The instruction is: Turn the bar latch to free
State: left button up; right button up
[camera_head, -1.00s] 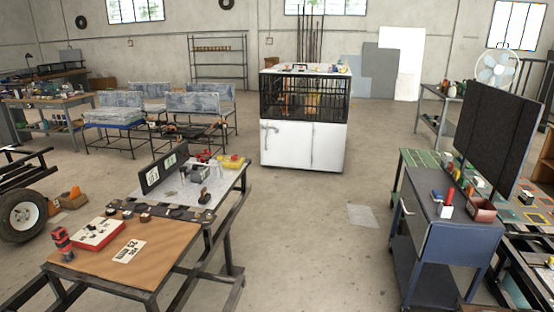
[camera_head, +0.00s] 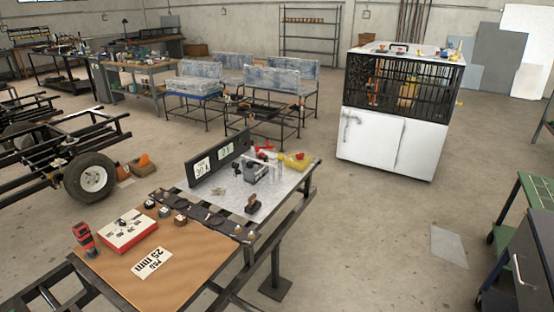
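Neither of my grippers is in view. I cannot make out a bar latch for certain. A white cabinet with a dark mesh cage on top (camera_head: 415,150) stands right of centre. A small grey bent bar or handle (camera_head: 347,128) shows on the left of its white front; its exact form and position are too small to tell. In front, a workbench with a brown top (camera_head: 180,270) bears a red and white box (camera_head: 128,232), a red and black tool (camera_head: 84,240) and a white card reading "25 mm" (camera_head: 153,262).
A grey bench section (camera_head: 210,190) with a dark upright panel (camera_head: 218,158) joins the brown top. A wheeled frame with a tyre (camera_head: 90,177) stands at left. A dark cabinet (camera_head: 530,265) stands at lower right. Open floor (camera_head: 370,235) lies between the bench and the white cabinet.

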aim_at(280, 157)
jog(key=i+l+u, duration=0.1)
jog(key=u, duration=1.05)
jog(key=i+l+u, duration=0.2)
jog(key=l+u, duration=0.2)
jog(key=l, duration=0.2)
jog(key=i+l+u, duration=0.1)
jog(key=l+u, duration=0.25)
jog(key=l, duration=0.3)
jog(key=l+u, duration=0.4)
jog(key=l, duration=1.6)
jog(key=l+u, duration=0.15)
jog(key=l, duration=1.15)
